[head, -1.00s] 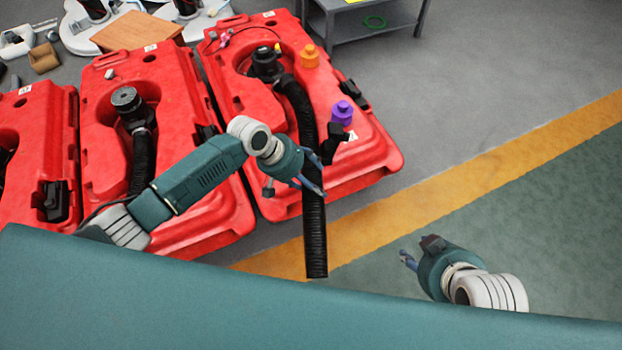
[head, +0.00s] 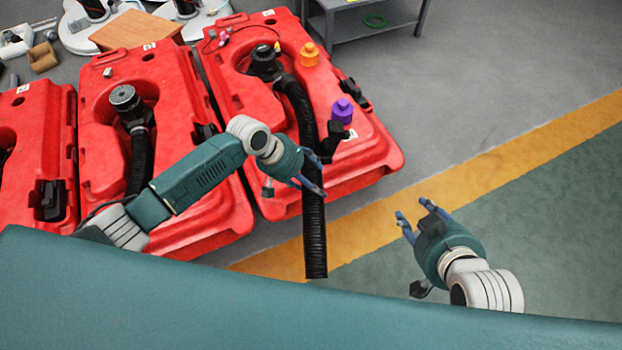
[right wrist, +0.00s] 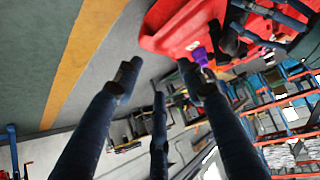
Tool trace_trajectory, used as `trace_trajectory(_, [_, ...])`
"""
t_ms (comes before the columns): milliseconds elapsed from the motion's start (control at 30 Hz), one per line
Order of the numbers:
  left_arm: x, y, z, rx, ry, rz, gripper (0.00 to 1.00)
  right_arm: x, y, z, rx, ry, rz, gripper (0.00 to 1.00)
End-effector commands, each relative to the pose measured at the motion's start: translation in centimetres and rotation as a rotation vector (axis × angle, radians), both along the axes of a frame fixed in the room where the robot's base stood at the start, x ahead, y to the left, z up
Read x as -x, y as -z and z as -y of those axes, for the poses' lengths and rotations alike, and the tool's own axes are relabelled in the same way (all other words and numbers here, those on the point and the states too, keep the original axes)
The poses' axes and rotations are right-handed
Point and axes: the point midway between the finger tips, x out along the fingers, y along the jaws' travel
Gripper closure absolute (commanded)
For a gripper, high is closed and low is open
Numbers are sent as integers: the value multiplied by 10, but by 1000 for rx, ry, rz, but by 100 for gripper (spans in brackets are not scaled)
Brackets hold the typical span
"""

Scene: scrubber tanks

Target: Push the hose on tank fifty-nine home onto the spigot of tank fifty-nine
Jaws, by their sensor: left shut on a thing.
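A long black ribbed hose (head: 314,235) runs from a black fitting (head: 265,63) on the right-hand red tank (head: 370,150), down over its front edge. Its lower end hangs free above the floor. My left gripper (head: 317,176) is shut on the hose partway along, at the tank's front edge. A black angled part (head: 334,136), perhaps the spigot, stands just beside the hose near the purple cap; the hose end is well apart from it. The tank labels are too small to read. My right gripper (head: 412,211) is open and empty, right of the hose.
A purple cap (head: 342,111) and an orange cap (head: 309,55) sit on the right-hand tank. Another red tank (head: 110,75) with its own hose stands to the left. A grey shelf (head: 385,20) stands behind. Floor at right is clear.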

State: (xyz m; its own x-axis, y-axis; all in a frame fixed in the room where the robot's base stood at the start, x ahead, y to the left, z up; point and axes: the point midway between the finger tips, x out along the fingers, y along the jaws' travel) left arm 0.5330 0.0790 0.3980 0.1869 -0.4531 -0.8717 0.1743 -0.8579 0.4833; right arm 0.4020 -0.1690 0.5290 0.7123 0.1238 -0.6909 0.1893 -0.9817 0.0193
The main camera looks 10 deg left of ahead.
Motion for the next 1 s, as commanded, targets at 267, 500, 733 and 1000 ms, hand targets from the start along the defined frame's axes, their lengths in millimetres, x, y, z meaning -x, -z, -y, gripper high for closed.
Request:
trace_trajectory(267, [-2, 1, 0, 2, 1, 6, 90, -18, -16, -7, -22, -8, 92, 60])
trace_trajectory(500, [-2, 3, 0, 2, 1, 6, 90, -30, -29, -12, -37, -14, 167, 60])
trace_trajectory(733, [-2, 5, 0, 1, 1, 7, 90, -41, -42, -17, -53, -18, 237, 60])
trace_trajectory(1000, [-2, 7, 0, 1, 1, 7, 90, -52, -60, -22, -73, -24, 323, 60])
